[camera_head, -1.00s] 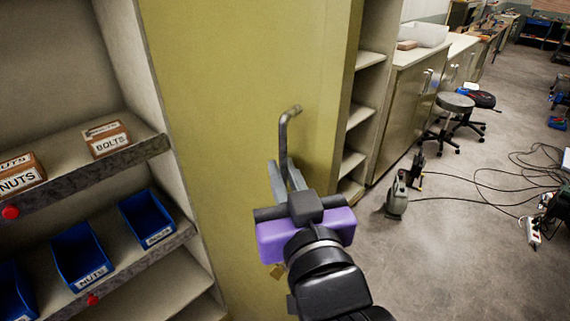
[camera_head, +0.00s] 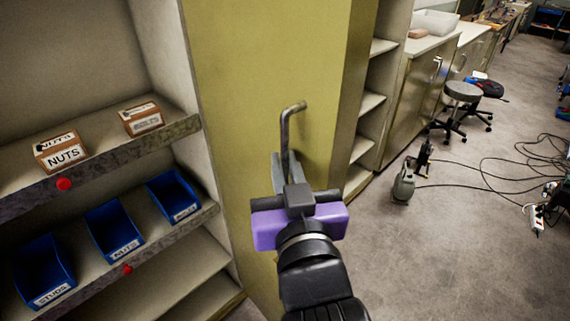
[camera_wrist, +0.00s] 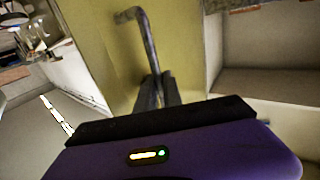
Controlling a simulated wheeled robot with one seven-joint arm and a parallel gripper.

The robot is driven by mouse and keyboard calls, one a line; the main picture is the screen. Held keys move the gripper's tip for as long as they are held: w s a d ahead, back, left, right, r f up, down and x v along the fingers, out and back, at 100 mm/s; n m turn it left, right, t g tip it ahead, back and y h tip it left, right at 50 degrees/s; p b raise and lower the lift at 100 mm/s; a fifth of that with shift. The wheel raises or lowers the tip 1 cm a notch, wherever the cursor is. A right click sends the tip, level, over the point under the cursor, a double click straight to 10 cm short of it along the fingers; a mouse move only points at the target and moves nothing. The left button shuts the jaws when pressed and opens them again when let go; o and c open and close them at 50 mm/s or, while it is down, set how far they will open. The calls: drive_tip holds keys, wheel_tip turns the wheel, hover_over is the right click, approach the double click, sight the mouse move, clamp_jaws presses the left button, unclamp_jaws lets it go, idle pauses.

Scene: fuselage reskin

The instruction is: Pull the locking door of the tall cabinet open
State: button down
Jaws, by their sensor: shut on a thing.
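The yellow-green locking door (camera_head: 235,110) of the tall cabinet fills the middle of the head view. A bent grey metal handle (camera_head: 286,128) stands out from its face, its top end curving to the right. My gripper (camera_head: 286,172) is shut on the lower part of this handle. In the wrist view the handle (camera_wrist: 146,40) rises from between my two fingers (camera_wrist: 157,92), and the door (camera_wrist: 185,45) lies behind them. The handle's lower end is hidden by my fingers and purple gripper body.
Left of the door, open shelves (camera_head: 150,142) hold small NUTS and other boxes (camera_head: 62,153) and several blue bins (camera_head: 112,230). To the right are narrow shelves (camera_head: 368,102), a low cabinet (camera_head: 425,85), a stool (camera_head: 462,92), a grey-green device (camera_head: 404,184) and floor cables.

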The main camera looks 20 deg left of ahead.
drive_tip(key=c, duration=1.8)
unclamp_jaws()
drive_tip(key=shift+a, duration=0.1)
drive_tip(key=b+v, duration=0.1)
drive_tip(key=v, duration=0.6)
drive_tip(key=shift+s+d+b, duration=0.25)
drive_tip(key=shift+s+b, duration=0.1)
drive_tip(key=shift+b, duration=0.05)
drive_tip(key=shift+r, duration=0.1)
